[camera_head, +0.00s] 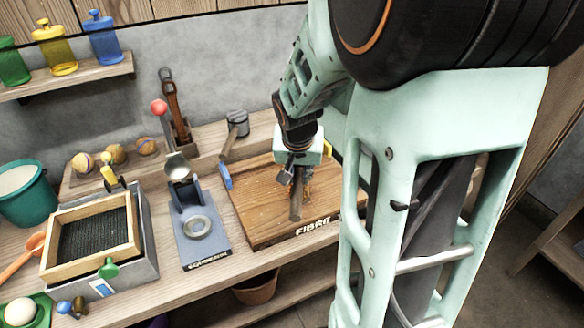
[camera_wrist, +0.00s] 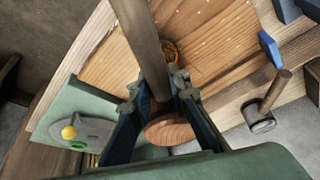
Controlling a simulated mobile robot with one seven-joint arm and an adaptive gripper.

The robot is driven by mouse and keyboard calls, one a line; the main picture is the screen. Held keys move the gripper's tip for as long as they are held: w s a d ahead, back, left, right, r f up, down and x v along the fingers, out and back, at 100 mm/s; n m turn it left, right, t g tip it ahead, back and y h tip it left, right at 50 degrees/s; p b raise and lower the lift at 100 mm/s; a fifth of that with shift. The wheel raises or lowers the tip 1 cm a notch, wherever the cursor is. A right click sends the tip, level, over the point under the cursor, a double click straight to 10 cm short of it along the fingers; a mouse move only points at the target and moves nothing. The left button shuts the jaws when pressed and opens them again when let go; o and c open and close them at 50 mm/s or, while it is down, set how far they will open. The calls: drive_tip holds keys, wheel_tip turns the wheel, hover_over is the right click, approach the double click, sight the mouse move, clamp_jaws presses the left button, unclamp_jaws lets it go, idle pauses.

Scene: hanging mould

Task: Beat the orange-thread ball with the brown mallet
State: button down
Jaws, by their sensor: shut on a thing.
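My gripper (camera_head: 297,178) is above the wooden board marked FIBRE (camera_head: 262,222). In the wrist view its fingers (camera_wrist: 158,100) are shut on a brown wooden piece, which I take for the brown mallet (camera_wrist: 143,38). A long rounded shaft runs to the top of that view, and a brown oval end (camera_wrist: 170,132) shows between the fingers. In the head view the mallet (camera_head: 296,207) hangs down over the board. Part of a round orange-edged thing, probably the orange-thread ball (camera_wrist: 171,48), shows on the board behind the shaft. Most of it is hidden; I cannot tell whether the mallet touches it.
Several balls (camera_head: 115,153) sit on a wooden holder at the back left. A blue stand with a ring (camera_head: 197,225), a framed screen (camera_head: 95,240) and a teal bucket (camera_head: 25,190) are further left.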

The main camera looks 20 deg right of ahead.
drive_tip(key=shift+r, duration=0.2)
drive_tip(key=shift+f+b, duration=0.15)
drive_tip(key=shift+b, duration=0.2)
idle(0.4)
wheel_tip(320, 180, down, 5)
drive_tip(key=b, duration=0.4)
wheel_tip(320, 180, up, 5)
drive_tip(key=p, duration=0.3)
drive_tip(key=shift+f, duration=0.15)
